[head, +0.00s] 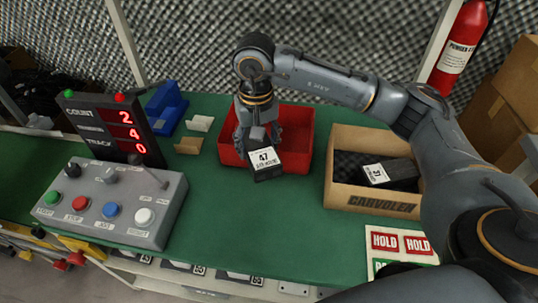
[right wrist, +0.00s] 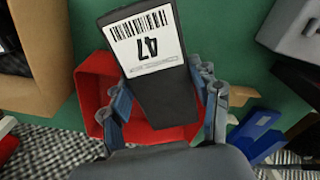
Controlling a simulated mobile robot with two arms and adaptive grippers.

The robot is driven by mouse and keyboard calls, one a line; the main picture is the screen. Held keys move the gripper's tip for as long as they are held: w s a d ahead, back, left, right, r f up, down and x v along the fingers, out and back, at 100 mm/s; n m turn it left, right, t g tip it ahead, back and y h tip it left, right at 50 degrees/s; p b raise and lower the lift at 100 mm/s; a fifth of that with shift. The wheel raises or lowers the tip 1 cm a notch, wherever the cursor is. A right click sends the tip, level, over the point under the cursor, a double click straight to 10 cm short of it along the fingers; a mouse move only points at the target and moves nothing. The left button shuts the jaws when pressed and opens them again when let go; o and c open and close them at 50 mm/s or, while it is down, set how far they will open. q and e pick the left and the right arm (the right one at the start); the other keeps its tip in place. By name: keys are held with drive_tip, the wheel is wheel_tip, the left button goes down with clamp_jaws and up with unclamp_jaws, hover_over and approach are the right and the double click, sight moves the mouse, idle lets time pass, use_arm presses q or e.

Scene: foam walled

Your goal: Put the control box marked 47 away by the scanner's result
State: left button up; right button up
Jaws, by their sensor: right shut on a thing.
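My right gripper (head: 259,138) is shut on the black control box marked 47 (head: 266,173). It holds the box tilted above the front part of the red bin (head: 230,153). In the right wrist view the control box (right wrist: 160,95) sits between the fingers, with its white barcode label and the number 47 facing the camera. The red bin (right wrist: 92,80) shows behind it; the box and gripper hide much of its inside. A display (head: 105,128) with red digits 2, 4 and 0 stands at the left; I cannot tell whether it belongs to the scanner. My left gripper is not in view.
A cardboard box (head: 370,200) at the right holds another black labelled box (head: 390,173). A grey button panel (head: 110,203) stands at the left front. A blue holder (head: 165,107) is behind it. A HOLD card (head: 400,245) lies at the right front. The green table's middle front is clear.

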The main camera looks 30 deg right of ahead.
drive_tip(key=w+d+m, duration=0.1)
drive_tip(key=w, duration=0.1)
drive_tip(key=w+d, duration=0.1)
drive_tip(key=w, duration=0.1)
drive_tip(key=w+d+m, duration=0.1)
drive_tip(key=w, duration=0.1)
drive_tip(key=shift+d+r+m, duration=0.1)
drive_tip(key=shift+r+m, duration=0.1)
drive_tip(key=shift+m, duration=0.1)
drive_tip(key=w+d+f+m, duration=0.1)
drive_tip(key=f, duration=0.1)
drive_tip(key=w+d+f+m, duration=0.1)
drive_tip(key=w+d+f, duration=0.1)
drive_tip(key=w+d+f+m+b, duration=0.1)
drive_tip(key=d+f, duration=0.1)
drive_tip(key=shift+w+d+f, duration=0.1)
drive_tip(key=shift+w+f, duration=0.05)
drive_tip(key=shift+w, duration=0.2)
wheel_tip(320, 180, down, 4)
drive_tip(key=shift+f, duration=0.2)
use_arm(q)
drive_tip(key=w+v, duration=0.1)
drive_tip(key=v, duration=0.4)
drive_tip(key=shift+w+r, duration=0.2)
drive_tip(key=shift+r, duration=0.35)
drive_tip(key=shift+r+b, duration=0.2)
drive_tip(key=shift+b, duration=0.1)
use_arm(e)
drive_tip(key=shift+f, duration=0.1)
